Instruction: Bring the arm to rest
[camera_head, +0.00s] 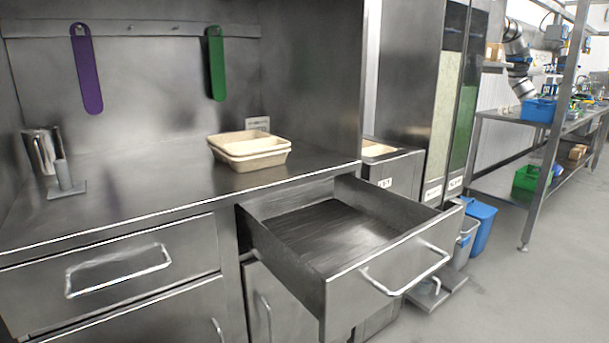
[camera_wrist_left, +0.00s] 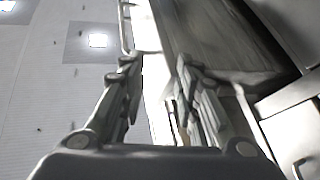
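My left gripper (camera_wrist_left: 155,75) shows in the left wrist view. Its two fingers are apart and I see nothing held between them. Beyond the fingers are metal furniture surfaces with a bright edge. I cannot tell how far the gripper is from them. Neither gripper shows in the head view, and my right gripper is in no view.
In the head view a drawer (camera_head: 400,265) stands pulled out and empty. Stacked beige trays (camera_head: 250,155) sit on the steel counter (camera_head: 140,190). A metal jug (camera_head: 40,152) stands at the left. Purple (camera_head: 86,70) and green (camera_head: 216,65) utensils hang behind. Floor is clear at right.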

